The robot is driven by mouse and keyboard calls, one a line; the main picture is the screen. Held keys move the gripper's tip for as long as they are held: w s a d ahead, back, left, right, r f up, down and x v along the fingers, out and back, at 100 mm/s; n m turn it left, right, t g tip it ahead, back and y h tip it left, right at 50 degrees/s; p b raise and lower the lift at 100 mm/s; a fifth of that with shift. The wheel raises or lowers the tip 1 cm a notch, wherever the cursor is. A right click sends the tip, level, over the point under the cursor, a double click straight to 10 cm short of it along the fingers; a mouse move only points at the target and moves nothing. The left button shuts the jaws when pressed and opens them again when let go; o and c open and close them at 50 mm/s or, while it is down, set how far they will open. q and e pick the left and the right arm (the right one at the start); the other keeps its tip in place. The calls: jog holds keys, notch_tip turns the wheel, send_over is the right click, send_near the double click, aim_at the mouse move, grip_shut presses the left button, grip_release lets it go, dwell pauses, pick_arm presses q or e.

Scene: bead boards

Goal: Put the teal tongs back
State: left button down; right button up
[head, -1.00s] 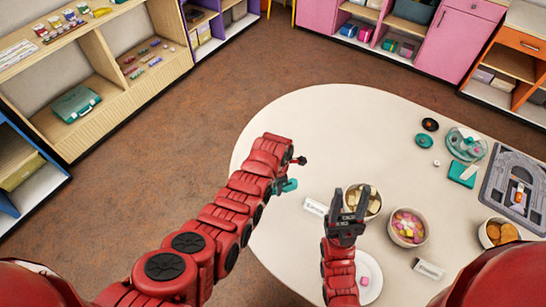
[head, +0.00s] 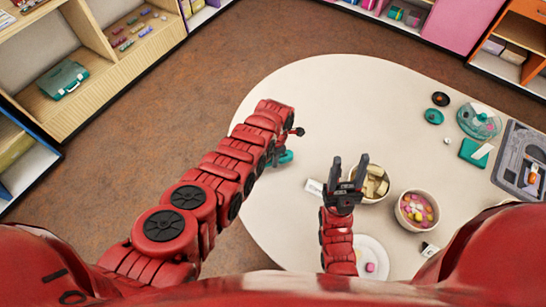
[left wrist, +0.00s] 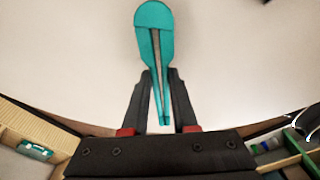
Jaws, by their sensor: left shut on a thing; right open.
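The teal tongs (left wrist: 154,45) are held in my left gripper (left wrist: 157,95). In the left wrist view its two dark fingers close on the tongs' narrow arms, and the rounded teal end points away over the pale tabletop. In the head view only a small teal part of the tongs (head: 286,156) shows beside my left gripper (head: 282,146), over the table's left part; my arm hides the rest. My right gripper (head: 347,172) is open and empty, its fingers in front of a bowl of tan pieces (head: 356,199).
On the pale table (head: 320,90) stand a bowl of pink and yellow pieces (head: 402,220), a white plate (head: 377,246), a clear-lidded teal container (head: 480,122) and a grey board (head: 508,160). The back-left tabletop is clear. Shelves line the room.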

pick_arm(q)
jog(key=shift+f, duration=0.3)
jog(key=shift+f+b, duration=0.65)
jog(key=shift+b, duration=0.05)
jog(key=c, duration=0.6)
grip_release()
jog(key=shift+r, duration=0.1)
